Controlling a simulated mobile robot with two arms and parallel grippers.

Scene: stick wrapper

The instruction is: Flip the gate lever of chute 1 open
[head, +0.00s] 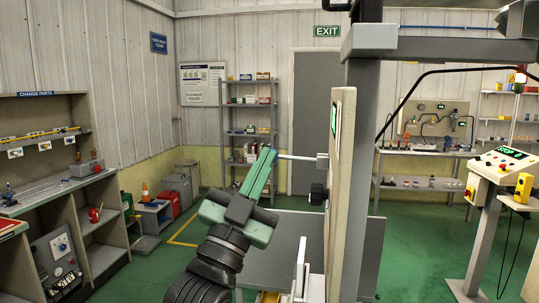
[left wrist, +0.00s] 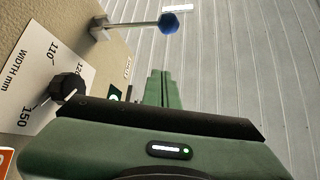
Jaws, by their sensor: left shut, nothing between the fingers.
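A lever with a thin metal rod (head: 297,157) sticks out from the side of an upright beige panel (head: 340,190). In the left wrist view its rod (left wrist: 135,24) ends in a blue knob (left wrist: 168,22). My left gripper (head: 266,158) is shut and empty, its green fingers pointing up beside the lever's outer end. In the left wrist view the closed fingertips (left wrist: 160,77) lie below the knob with a gap in the picture; depth is unclear. In the head view the fingers hide the knob. No chute number is readable. My right gripper is out of view.
A black dial knob (left wrist: 70,88) on a width scale sits on the panel near the lever; the knob also shows in the head view (head: 318,193). A grey post (head: 364,150) stands beside the panel. A control box (head: 503,165) is at the right.

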